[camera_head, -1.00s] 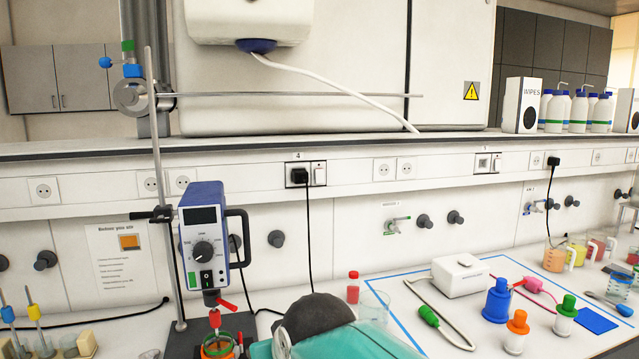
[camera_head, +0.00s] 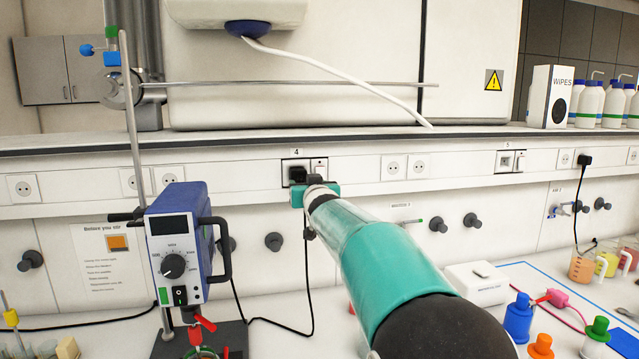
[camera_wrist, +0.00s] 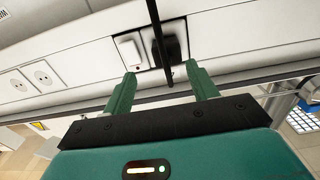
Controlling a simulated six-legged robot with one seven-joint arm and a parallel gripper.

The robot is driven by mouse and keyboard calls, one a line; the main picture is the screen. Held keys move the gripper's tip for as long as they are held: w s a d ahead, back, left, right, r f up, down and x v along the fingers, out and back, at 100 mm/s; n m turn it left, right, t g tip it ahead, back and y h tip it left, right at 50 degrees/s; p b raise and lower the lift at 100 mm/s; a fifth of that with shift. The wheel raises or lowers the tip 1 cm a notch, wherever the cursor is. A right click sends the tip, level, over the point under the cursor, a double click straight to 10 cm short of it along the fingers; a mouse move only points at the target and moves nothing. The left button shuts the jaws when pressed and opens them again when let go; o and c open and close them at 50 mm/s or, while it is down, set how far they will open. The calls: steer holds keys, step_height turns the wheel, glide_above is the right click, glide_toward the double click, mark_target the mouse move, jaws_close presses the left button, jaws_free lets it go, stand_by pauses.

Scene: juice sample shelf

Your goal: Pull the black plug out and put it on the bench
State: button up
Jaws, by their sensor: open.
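The black plug (camera_head: 297,174) sits in the wall socket under the number 4, beside a white switch. Its black cord (camera_head: 309,270) hangs down to the bench. In the wrist view the plug (camera_wrist: 173,48) is dark, with the cord crossing in front of it. My green gripper (camera_head: 318,191) is raised to the socket strip, just beside and below the plug in the head view. In the wrist view its two fingers (camera_wrist: 161,73) are apart and point at the socket, with the cord between them. They are not closed on the plug; the exact gap to it is unclear.
A blue stirrer motor (camera_head: 180,245) on a stand is to the left, with the cord near its base. A second black plug (camera_head: 584,160) is at the far right. A white box (camera_head: 478,283) and colored bottles crowd the bench at right.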

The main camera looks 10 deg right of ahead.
mark_target(299, 178)
steer(key=w, duration=0.4)
steer(key=w+a, duration=0.1)
steer(key=w, duration=0.1)
steer(key=shift+w, duration=0.2)
steer(key=shift+w+a+r, duration=0.15)
steer(key=shift+w, duration=0.45)
steer(key=shift+w+d, duration=0.2)
steer(key=shift+w, duration=0.2)
steer(key=shift+s+a, duration=0.1)
steer(key=shift+c, duration=0.5)
steer(key=c, duration=0.9)
steer(key=shift+c, duration=0.3)
